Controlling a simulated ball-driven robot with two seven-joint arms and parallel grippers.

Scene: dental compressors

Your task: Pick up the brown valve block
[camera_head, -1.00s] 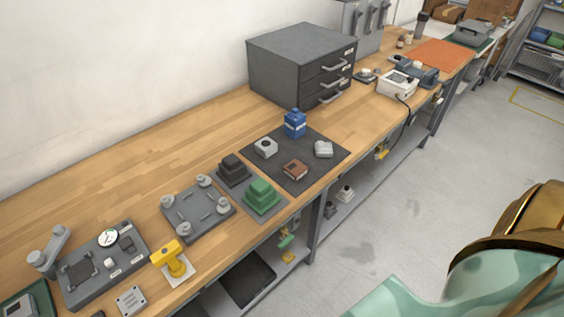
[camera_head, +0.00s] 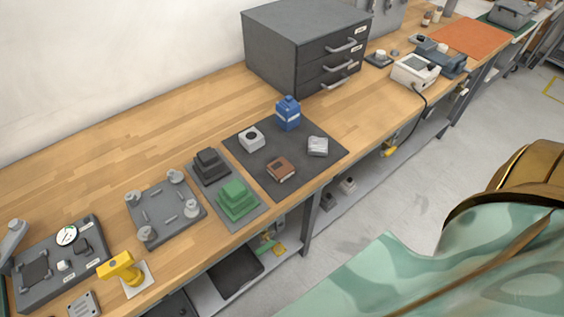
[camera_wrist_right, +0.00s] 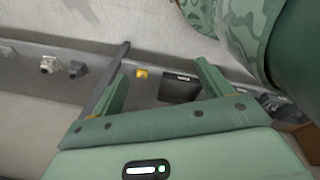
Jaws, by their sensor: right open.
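The brown valve block (camera_head: 281,169) lies on a dark mat (camera_head: 307,179) near the front edge of the wooden bench in the head view. A blue bottle-like part (camera_head: 288,113), a light block with a dark hole (camera_head: 252,138) and a light grey block (camera_head: 317,146) share the mat. My right gripper (camera_wrist_right: 161,75) is open and empty in the right wrist view, with grey shelving and floor beyond its fingers. The valve block cannot be made out there. In the head view only my green patterned right arm shows at lower right. My left gripper is not in view.
Left of the mat stand a green stepped block (camera_head: 237,198), a dark stepped block (camera_head: 211,166), a grey fixture plate (camera_head: 166,213) and a yellow part (camera_head: 122,268). A grey drawer cabinet (camera_head: 305,48) stands behind the mat. The bench behind the fixtures is clear.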

